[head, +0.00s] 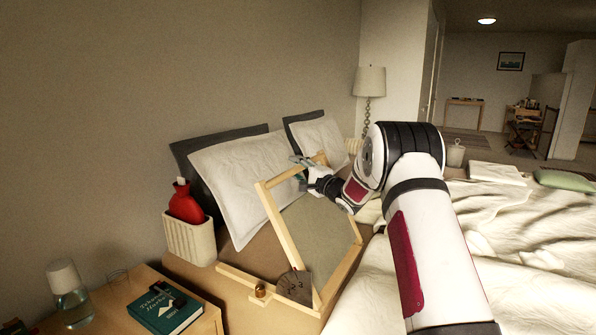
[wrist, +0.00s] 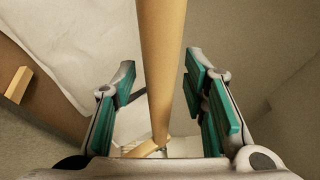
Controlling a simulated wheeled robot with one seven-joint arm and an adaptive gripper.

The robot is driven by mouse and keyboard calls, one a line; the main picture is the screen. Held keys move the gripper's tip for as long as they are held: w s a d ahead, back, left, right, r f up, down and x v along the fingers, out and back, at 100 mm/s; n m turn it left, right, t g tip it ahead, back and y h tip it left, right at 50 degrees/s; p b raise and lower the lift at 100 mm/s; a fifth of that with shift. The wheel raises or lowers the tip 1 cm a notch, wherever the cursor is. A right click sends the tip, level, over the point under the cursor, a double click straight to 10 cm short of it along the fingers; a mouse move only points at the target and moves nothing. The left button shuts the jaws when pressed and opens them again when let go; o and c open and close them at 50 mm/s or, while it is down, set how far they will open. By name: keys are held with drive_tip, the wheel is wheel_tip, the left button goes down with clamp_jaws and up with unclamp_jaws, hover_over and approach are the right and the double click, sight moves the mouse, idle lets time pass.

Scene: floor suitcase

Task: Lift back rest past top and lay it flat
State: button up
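The back rest (head: 322,225) is a pale wooden frame with a grey-beige panel. It stands tilted up on a wooden base (head: 240,280) on the bed. A dark quadrant plate with marks (head: 294,286) sits at its lower near corner, beside a brass knob (head: 261,291). My gripper (head: 300,168) is at the frame's upper bar. In the wrist view, my gripper (wrist: 160,72) is open, with its teal-padded fingers on either side of a wooden bar (wrist: 160,50). Gaps show between bar and pads. My arm hides part of the frame's far side.
White pillows (head: 243,180) lean at the wall behind the frame. A white holder (head: 190,238) with a red bottle (head: 185,203) stands at left. A nightstand (head: 115,300) holds a book (head: 165,308) and a carafe (head: 70,295). Rumpled bedding (head: 530,240) lies at right.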

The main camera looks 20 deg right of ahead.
clamp_jaws()
drive_tip(key=s+d+r+m+t+p, duration=0.1)
drive_tip(key=s+d+r+t+p, duration=0.1)
drive_tip(key=s+d, duration=0.4)
drive_tip(key=s+r+p, duration=0.1)
drive_tip(key=s, duration=0.2)
drive_tip(key=shift+s+d+r, duration=0.2)
drive_tip(key=shift+d+r, duration=0.15)
drive_tip(key=shift+d, duration=0.05)
unclamp_jaws()
drive_tip(key=v, duration=1.2)
drive_tip(key=shift+f, duration=0.2)
